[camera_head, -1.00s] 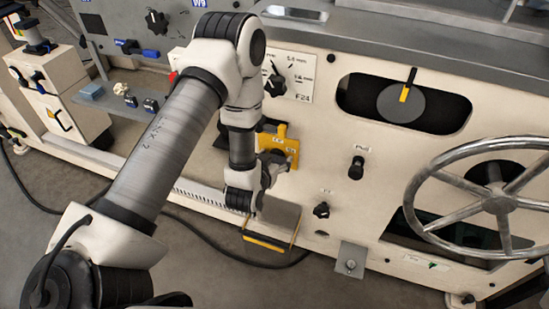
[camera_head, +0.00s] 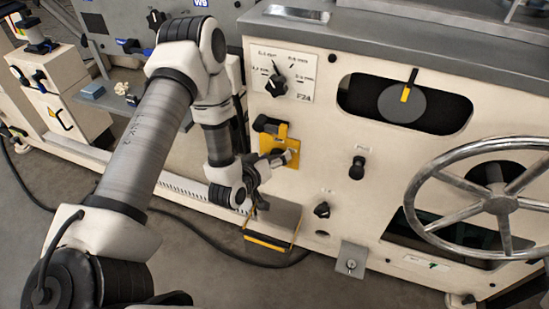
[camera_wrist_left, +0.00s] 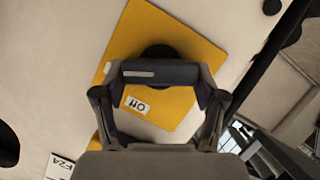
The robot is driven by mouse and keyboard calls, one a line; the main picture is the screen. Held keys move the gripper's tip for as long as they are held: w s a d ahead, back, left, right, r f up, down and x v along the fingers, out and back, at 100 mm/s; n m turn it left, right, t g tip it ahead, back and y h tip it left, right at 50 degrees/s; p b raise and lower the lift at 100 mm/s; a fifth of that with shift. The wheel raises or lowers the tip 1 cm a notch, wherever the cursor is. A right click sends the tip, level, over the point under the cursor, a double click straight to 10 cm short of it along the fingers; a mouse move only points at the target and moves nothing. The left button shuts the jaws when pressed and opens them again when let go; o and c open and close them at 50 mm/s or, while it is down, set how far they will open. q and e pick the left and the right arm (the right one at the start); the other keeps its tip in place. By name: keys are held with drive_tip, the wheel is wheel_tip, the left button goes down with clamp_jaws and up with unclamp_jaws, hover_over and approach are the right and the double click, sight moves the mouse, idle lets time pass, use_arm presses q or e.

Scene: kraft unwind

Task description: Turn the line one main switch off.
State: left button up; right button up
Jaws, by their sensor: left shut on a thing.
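The main switch is a yellow plate (camera_head: 281,133) on the cream machine front, with a dark handle. In the left wrist view the yellow plate (camera_wrist_left: 190,50) fills the upper middle, with a white "Off" label (camera_wrist_left: 137,104) seen upside down. The dark handle (camera_wrist_left: 158,73) with a pale mark lies across between my fingers, in front of a round black base. My left gripper (camera_head: 279,158) is in front of the plate's lower part in the head view, shut on the handle. Its fingers hide part of the plate. My right gripper does not show.
A thickness selector knob (camera_head: 276,84) is above the switch. A black knob (camera_head: 357,167) and a large metal handwheel (camera_head: 498,205) are to the right. Below is a grey pedal-like plate with a yellow edge (camera_head: 268,243). A black cable crosses the floor.

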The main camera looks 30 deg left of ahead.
use_arm(q)
drive_tip(key=shift+a+f+n+t+h+b, duration=0.2)
drive_tip(key=shift+n+t+h+b, duration=0.3)
drive_tip(key=shift+n, duration=0.6)
drive_tip(key=shift+a+f+n+t+h+b, duration=0.15)
drive_tip(key=shift+n+t+h+b, duration=0.2)
drive_tip(key=shift+n+b, duration=0.7)
drive_tip(key=n+b, duration=0.1)
drive_tip(key=b, duration=0.1)
drive_tip(key=n+t+h+b, duration=0.1)
drive_tip(key=n+b, duration=0.1)
drive_tip(key=shift+f, duration=0.25)
drive_tip(key=shift+r+n+t+h+b, duration=0.1)
drive_tip(key=shift+n+t+h+b, duration=0.3)
drive_tip(key=shift+n+b, duration=0.9)
drive_tip(key=o, duration=1.1)
drive_tip(key=shift+o, duration=0.2)
drive_tip(key=shift+s, duration=0.1)
